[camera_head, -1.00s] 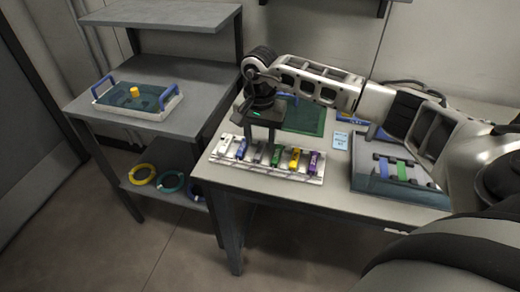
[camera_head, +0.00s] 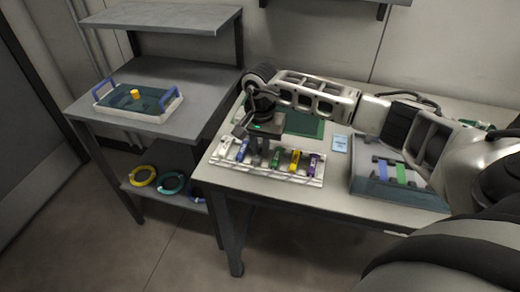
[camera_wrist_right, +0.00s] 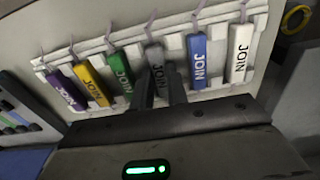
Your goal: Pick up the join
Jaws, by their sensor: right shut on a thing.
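A white rack (camera_head: 265,173) near the front edge of the table holds a row of joins in different colours. In the right wrist view, the grey join (camera_wrist_right: 155,55) sits between the green join (camera_wrist_right: 121,70) and the blue join (camera_wrist_right: 197,60). My right gripper (camera_wrist_right: 160,82) points at the rack with its fingers shut on the grey join, which still stands in the row. In the head view, this gripper (camera_head: 262,154) hides most of the grey join. The white join (camera_wrist_right: 239,52), yellow join (camera_wrist_right: 91,83) and purple join (camera_wrist_right: 65,90) also stand in the rack. My left gripper is not in view.
A grey device (camera_head: 362,180) with blue and green strips stands right of the rack. A green mat (camera_head: 310,128) and a light blue card (camera_head: 340,143) lie behind. A blue-handled tray (camera_head: 167,116) rests on the side shelf, with coloured coils (camera_head: 171,183) below.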

